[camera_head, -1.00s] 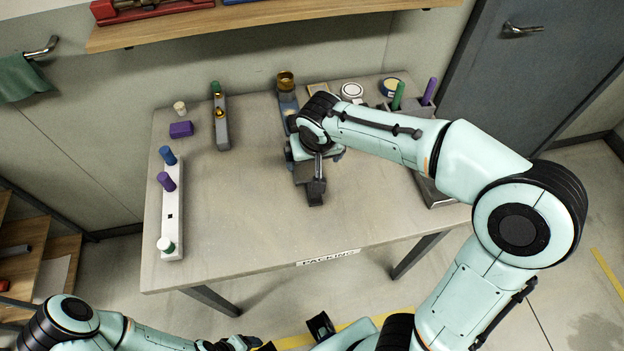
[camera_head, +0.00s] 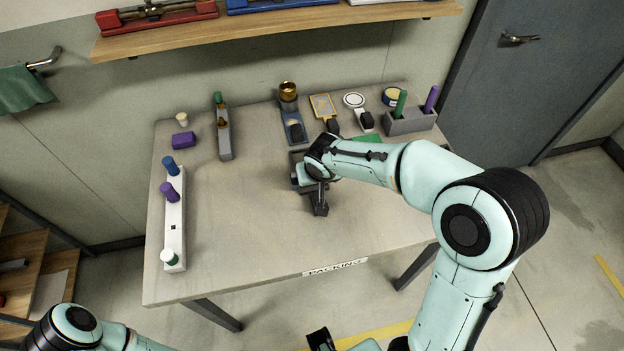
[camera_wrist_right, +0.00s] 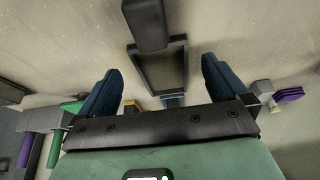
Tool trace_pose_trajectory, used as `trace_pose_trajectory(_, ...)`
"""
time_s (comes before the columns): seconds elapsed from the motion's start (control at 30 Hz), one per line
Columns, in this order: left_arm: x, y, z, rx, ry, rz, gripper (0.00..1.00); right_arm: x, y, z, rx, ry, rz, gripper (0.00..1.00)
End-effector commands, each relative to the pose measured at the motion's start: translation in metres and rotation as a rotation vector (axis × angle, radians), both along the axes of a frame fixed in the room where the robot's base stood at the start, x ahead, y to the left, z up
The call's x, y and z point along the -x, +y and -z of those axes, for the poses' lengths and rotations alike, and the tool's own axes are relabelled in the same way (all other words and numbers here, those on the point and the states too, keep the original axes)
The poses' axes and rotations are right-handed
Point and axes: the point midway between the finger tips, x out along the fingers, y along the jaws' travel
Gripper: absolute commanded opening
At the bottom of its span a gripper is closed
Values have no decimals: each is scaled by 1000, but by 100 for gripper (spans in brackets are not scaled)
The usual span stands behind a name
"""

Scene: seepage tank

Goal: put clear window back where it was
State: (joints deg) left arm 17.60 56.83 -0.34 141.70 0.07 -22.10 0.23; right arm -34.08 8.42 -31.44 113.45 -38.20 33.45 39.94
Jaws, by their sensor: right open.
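A dark rectangular frame (camera_wrist_right: 184,70) with a see-through middle and a dark block-like handle (camera_wrist_right: 147,24) lies on the table; I take it for the clear window. In the head view its handle (camera_head: 320,206) points to the table's front, and the frame (camera_head: 297,160) is partly covered by my arm. My right gripper (camera_wrist_right: 160,66) is open, its blue fingers to either side of the frame in the wrist view, with gaps showing. In the head view my right gripper (camera_head: 308,182) is low over the window, mostly hidden by its wrist.
A yellow-edged plate (camera_head: 322,106), a white disc (camera_head: 354,100) and a grey box (camera_head: 410,122) of cylinders stand back right. A white rack (camera_head: 175,226) stands left. The table's front middle is clear.

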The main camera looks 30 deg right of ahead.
Motion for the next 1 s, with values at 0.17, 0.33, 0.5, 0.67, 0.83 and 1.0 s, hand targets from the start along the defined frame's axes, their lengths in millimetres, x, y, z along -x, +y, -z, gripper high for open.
trace_pose_trajectory(0.17,-1,0,-3,0,-1,0,71,-11,-5,26,4,5,1,100)
trace_pose_trajectory(0.33,-1,0,-3,0,-1,0,71,-16,-6,37,2,1,1,100)
trace_pose_trajectory(0.5,-1,0,-2,0,-1,0,71,-17,-6,37,1,0,0,100)
trace_pose_trajectory(0.67,-1,0,-2,0,-1,0,71,-16,-6,37,1,0,-1,58)
trace_pose_trajectory(0.83,-1,0,-2,0,-1,0,71,-17,-6,36,2,-1,-1,43)
trace_pose_trajectory(1.0,-1,0,-3,0,-1,0,71,-17,-6,35,0,-1,0,43)
